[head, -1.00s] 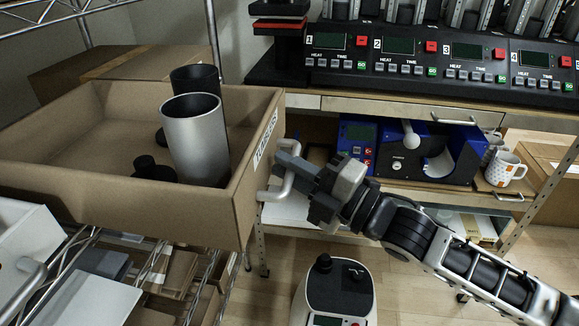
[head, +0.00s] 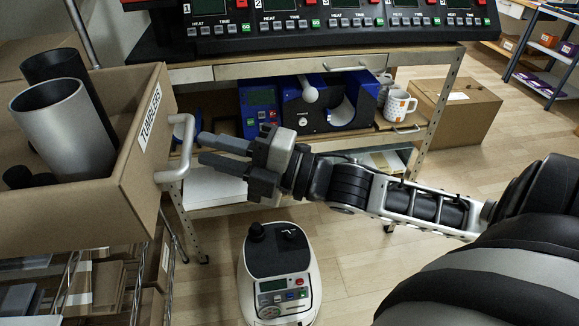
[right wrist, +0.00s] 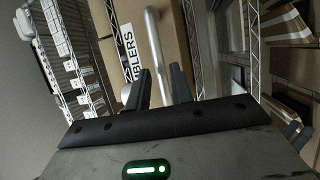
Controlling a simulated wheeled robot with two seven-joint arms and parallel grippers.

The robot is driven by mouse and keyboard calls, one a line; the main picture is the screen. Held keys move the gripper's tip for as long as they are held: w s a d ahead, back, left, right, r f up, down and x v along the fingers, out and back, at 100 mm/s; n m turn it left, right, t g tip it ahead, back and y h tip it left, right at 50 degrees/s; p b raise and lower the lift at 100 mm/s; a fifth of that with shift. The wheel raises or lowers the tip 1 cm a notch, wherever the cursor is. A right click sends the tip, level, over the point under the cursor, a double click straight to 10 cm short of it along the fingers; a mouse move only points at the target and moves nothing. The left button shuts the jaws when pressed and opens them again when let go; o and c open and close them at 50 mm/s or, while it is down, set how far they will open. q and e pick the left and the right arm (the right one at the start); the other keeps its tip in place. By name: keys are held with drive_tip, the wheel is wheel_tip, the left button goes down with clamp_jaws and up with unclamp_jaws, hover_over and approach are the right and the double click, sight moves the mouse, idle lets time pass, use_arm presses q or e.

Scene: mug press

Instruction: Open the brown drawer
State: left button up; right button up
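The brown drawer (head: 90,205) with a TUMBLERS label is at the left of the head view. It stands out from the wire rack, and its inside shows with a silver tumbler (head: 62,130) and dark pieces in it. Its pale bar handle (head: 181,150) is on the front panel. My left gripper is not in view.
A bench with a control panel (head: 330,18) runs along the back. Below it, a blue mug press (head: 335,108) and white mugs (head: 398,106) sit on a shelf. A white and black device (head: 279,272) stands below my right gripper.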

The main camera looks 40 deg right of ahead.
drive_tip(key=v, duration=1.1)
idle(0.4)
wheel_tip(320, 180, down, 14)
drive_tip(key=d+m+h, duration=0.3)
drive_tip(key=m+h, duration=0.5)
drive_tip(key=m, duration=0.4)
drive_tip(key=s+a+f+m+g+h, duration=0.1)
drive_tip(key=a+f+m+g, duration=0.4)
drive_tip(key=a+f+m, duration=0.5)
wheel_tip(320, 180, down, 4)
drive_tip(key=s+a, duration=0.1)
drive_tip(key=a, duration=0.1)
drive_tip(key=shift+a, duration=0.4)
drive_tip(key=shift+s+r, duration=0.15)
